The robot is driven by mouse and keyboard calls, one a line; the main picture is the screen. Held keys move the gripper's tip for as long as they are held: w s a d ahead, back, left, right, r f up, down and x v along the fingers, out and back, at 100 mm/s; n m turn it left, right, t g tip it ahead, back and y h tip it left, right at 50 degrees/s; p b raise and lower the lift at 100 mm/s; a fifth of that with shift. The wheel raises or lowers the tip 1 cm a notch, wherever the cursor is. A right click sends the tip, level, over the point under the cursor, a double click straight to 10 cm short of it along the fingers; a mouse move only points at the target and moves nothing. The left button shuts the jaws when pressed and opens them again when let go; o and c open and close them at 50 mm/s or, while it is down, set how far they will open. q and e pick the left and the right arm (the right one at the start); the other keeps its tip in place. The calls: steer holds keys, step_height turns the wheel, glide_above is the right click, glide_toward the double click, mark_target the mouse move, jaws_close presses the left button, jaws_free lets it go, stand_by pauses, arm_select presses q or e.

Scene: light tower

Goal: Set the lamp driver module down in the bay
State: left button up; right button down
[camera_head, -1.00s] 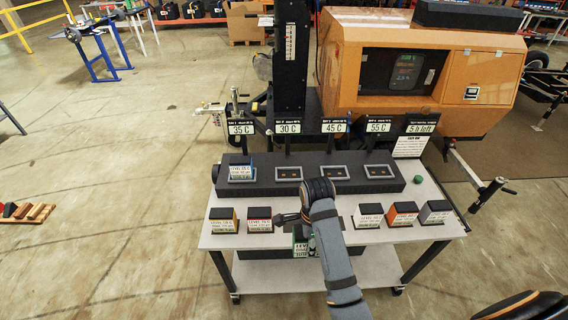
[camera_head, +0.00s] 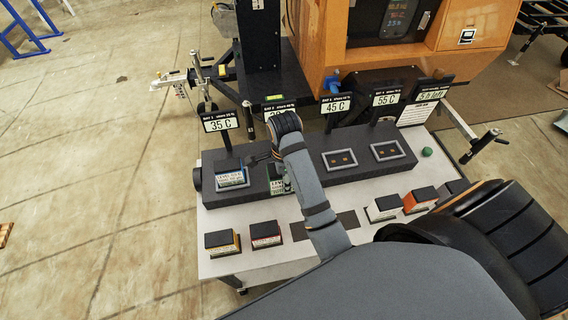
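The lamp driver module (camera_head: 279,186), a block with a green-edged white label, is at the second bay from the left, under the sign partly hidden by my wrist. My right gripper (camera_head: 263,158) is above it and appears shut on its top. My arm covers much of the module and the bay, so I cannot tell whether it touches the socket. The dark bay rack (camera_head: 308,181) runs along the back of the table. A blue-edged module (camera_head: 232,178) sits in the leftmost bay, under the 35 C sign (camera_head: 220,123). My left gripper is not in view.
Two framed sockets are empty, under the 45 C (camera_head: 339,159) and 55 C (camera_head: 386,151) signs. Along the front stand a yellow module (camera_head: 221,243), a red module (camera_head: 265,234), a white one (camera_head: 382,207) and an orange one (camera_head: 419,199). A green button (camera_head: 427,152) is at right.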

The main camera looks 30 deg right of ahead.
steer(key=shift+w+f, duration=0.1)
steer(key=shift+w, duration=0.1)
steer(key=w+d+f, duration=0.2)
steer(key=w+f, duration=0.1)
steer(key=w+d+f, duration=0.2)
steer(key=w, duration=0.2)
steer(key=w+d+f, duration=0.3)
steer(key=w, duration=0.1)
steer(key=shift+w+f, duration=0.1)
steer(key=shift+f, duration=0.2)
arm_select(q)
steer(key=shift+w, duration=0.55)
arm_select(e)
steer(key=shift+w+d+f, duration=0.15)
steer(key=shift+w+f, duration=0.1)
steer(key=shift+f, duration=0.2)
steer(key=shift+f, duration=1.65)
steer(key=shift+f, duration=0.1)
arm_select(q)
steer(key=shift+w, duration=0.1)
arm_select(e)
steer(key=c, duration=0.6)
jaws_free()
